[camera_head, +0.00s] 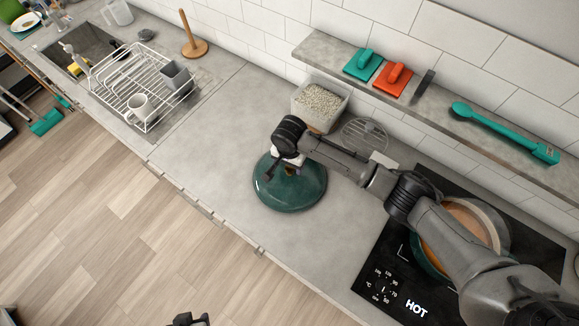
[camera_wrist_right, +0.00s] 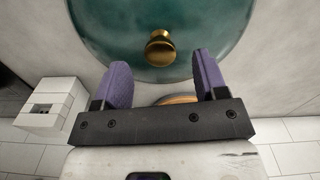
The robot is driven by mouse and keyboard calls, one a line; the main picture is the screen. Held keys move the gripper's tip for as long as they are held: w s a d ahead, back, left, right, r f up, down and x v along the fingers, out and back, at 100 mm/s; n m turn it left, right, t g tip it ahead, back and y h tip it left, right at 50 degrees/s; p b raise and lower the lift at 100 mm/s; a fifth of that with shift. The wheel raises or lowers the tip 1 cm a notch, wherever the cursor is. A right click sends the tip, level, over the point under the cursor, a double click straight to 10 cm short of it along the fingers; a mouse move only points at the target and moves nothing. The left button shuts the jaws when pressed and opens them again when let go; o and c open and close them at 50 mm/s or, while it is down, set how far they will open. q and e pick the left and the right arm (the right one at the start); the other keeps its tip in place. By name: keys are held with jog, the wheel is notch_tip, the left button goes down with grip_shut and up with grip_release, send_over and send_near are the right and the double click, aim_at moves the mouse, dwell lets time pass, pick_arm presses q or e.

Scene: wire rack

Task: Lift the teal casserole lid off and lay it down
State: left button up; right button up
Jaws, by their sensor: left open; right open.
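The teal casserole lid (camera_head: 300,194) lies on the grey counter, knob up, left of the hob. Its gold knob (camera_wrist_right: 160,48) shows in the right wrist view. My right gripper (camera_head: 284,172) is over the lid. Its two purple-padded fingers (camera_wrist_right: 161,62) are open and apart, with the knob just beyond their tips and between their lines. The casserole pot (camera_head: 478,213) stands uncovered on the hob, partly hidden by my right arm; its inside looks orange-brown. My left gripper (camera_head: 188,320) shows only in part at the bottom edge, away from the counter.
The black hob (camera_head: 375,277) reads HOT. A bin of pale grains (camera_head: 322,104) and a round wire rack (camera_head: 366,134) stand behind the lid. A wire dish rack (camera_head: 125,75) is at left. The counter left of the lid is clear. A wall shelf (camera_head: 436,105) overhangs at right.

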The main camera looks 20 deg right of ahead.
notch_tip(320, 180, up, 26)
jog(key=w+a+n+t+y, duration=0.1)
jog(key=w+a+n+t, duration=0.1)
jog(key=n+t, duration=1.1)
jog(key=s+d+f+m+g, duration=0.1)
jog(key=s+d+f+g, duration=0.2)
jog(key=s+f, duration=0.65)
jog(key=s+d+f+g, duration=0.25)
jog(key=s+f, duration=0.35)
jog(key=s, duration=0.7)
jog(key=s+d+f+m+g, duration=0.1)
jog(key=s+d+f+g, duration=0.25)
jog(key=s+f, duration=0.6)
jog(key=w+a+r+p+v, duration=0.1)
jog(key=w+p+v, duration=0.2)
jog(key=p+v, duration=1.1)
jog(key=shift+a+r+h+p, duration=0.35)
jog(key=shift+a+r, duration=0.2)
jog(key=shift+r, duration=0.2)
